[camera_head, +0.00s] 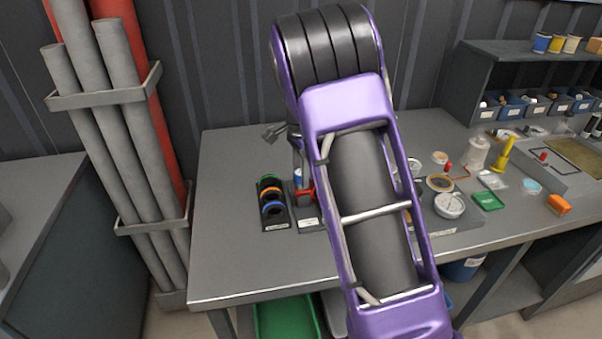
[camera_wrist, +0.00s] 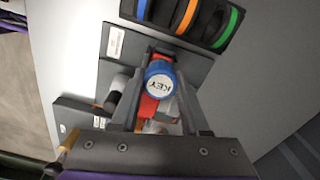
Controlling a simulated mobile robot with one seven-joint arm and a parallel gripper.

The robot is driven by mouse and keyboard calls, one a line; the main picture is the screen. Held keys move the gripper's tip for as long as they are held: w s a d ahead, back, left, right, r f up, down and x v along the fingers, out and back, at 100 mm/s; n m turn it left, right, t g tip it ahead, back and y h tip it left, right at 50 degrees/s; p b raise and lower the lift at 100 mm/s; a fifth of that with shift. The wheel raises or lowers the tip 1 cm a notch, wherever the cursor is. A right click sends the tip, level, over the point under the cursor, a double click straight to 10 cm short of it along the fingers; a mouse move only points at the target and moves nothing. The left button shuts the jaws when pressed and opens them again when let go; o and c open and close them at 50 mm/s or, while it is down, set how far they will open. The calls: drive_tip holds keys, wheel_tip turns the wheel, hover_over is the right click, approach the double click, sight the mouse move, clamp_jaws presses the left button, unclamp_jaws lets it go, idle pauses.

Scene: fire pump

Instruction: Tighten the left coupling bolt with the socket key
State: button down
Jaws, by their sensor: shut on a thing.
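The socket key (camera_wrist: 160,80) shows in the wrist view as a round blue cap with a white face marked "KEY", with a red part beside it. My gripper (camera_wrist: 163,98) has its two dark fingers closed around it. In the head view, the blue of the key (camera_head: 298,176) shows just left of my purple arm, at a small labelled stand (camera_head: 309,222) on the bench. I cannot tell whether the key still rests in the stand. The left coupling bolt cannot be made out; my arm hides part of the bench.
A black rack with coloured rings (camera_head: 286,217) stands close to the left of the key; it also shows in the wrist view (camera_wrist: 212,35). Gauges (camera_head: 449,205), a green tray (camera_head: 488,201) and an orange block (camera_head: 559,204) lie to the right. The bench's left front is clear.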

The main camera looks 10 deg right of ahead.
idle(0.3)
drive_tip(key=m, duration=0.4)
drive_tip(key=shift+m, duration=0.4)
drive_tip(key=m, duration=0.4)
drive_tip(key=shift+m, duration=0.3)
drive_tip(key=shift+n, duration=0.7)
drive_tip(key=shift+r, duration=0.1)
